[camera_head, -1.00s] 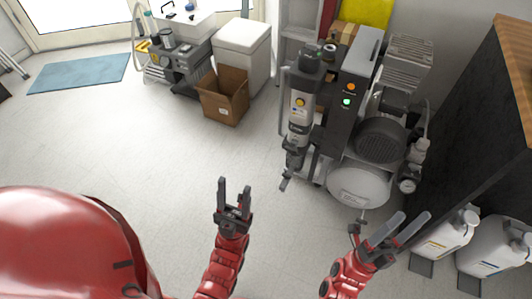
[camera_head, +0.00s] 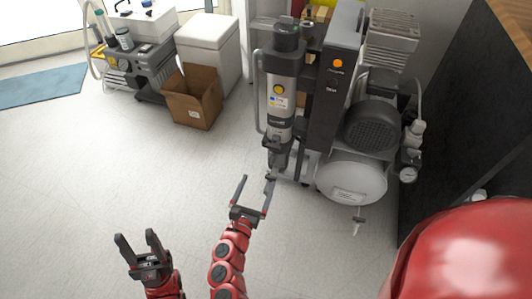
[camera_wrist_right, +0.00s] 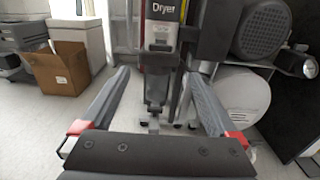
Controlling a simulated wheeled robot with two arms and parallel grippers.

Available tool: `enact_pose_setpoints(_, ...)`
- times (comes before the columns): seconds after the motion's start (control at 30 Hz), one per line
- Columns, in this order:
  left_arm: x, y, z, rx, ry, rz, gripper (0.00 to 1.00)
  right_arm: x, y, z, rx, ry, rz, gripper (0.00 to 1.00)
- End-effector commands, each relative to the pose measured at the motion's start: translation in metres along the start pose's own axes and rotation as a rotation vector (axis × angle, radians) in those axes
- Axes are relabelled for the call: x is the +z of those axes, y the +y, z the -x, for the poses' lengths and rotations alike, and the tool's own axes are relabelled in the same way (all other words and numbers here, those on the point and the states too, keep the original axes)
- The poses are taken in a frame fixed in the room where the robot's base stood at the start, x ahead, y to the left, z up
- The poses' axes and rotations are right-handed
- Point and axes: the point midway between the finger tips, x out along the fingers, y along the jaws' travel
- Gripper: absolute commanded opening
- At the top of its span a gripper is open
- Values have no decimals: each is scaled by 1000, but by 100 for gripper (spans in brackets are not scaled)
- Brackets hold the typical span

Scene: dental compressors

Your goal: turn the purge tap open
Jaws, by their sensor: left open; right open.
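The compressor has a white tank (camera_head: 350,178) with a small tap (camera_head: 357,222) hanging beneath it. A dryer column (camera_head: 281,95) stands left of the tank; its dark lower fitting (camera_head: 276,155) ends in a small piece low down. I cannot tell which of these is the purge tap. My right gripper (camera_head: 254,196) is open and empty, just in front of the dryer's lower end. In the right wrist view the dryer's lower fitting (camera_wrist_right: 155,92) shows between the spread fingers, beyond them; contact cannot be made out. My left gripper (camera_head: 138,246) is open and empty over bare floor.
An orange lamp (camera_head: 337,63) is lit on the dark control panel. A pressure gauge (camera_head: 408,175) sits right of the tank. A cardboard box (camera_head: 192,98) and a white bin (camera_head: 210,50) stand at the back left. A dark cabinet (camera_head: 455,120) closes the right side. The floor at left is clear.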

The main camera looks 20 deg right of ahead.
Motion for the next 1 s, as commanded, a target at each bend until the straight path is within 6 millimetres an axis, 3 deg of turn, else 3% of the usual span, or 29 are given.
enact_pose_setpoints(0.2,0,1,12,17,11,-4,50,-1,-3,-56,-9,-6,0,95)
enact_pose_setpoints(0.5,-2,2,22,32,25,-8,50,0,-2,-118,-6,-4,2,95)
enact_pose_setpoints(0.7,-2,2,24,37,30,-10,50,1,-1,-136,-3,-4,3,95)
enact_pose_setpoints(1.0,-3,2,23,38,31,-11,50,1,-1,-139,-2,-3,3,95)
